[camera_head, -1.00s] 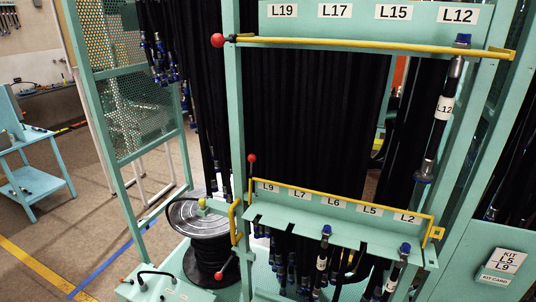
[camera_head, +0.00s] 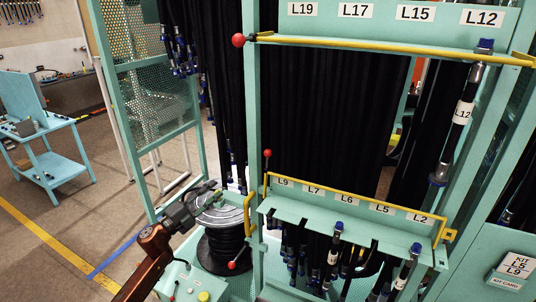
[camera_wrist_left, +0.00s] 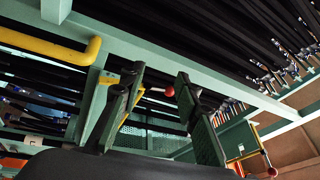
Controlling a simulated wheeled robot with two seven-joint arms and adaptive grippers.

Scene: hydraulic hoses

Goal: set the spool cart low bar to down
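The spool cart's low bar (camera_head: 350,199) is a yellow bar along the L9 to L2 label strip, with a red knob (camera_head: 267,153) standing above its left end. A second red ball (camera_head: 232,265) is lower, by the hose spool (camera_head: 222,246). My left gripper (camera_head: 212,193) is over the spool's top, left of the low bar and apart from it. In the left wrist view its fingers (camera_wrist_left: 160,74) are spread and empty. A red knob (camera_wrist_left: 169,91) shows between them, farther off, and a thick yellow bar (camera_wrist_left: 50,46) passes at upper left. My right gripper is not in view.
An upper yellow bar (camera_head: 390,47) crosses the rack under the L19 to L12 labels. A hose marked L12 (camera_head: 461,112) hangs at right. Several hoses hang under the lower shelf. A green post (camera_head: 253,120) stands between the spool and rack. A blue-green side table (camera_head: 45,165) is far left.

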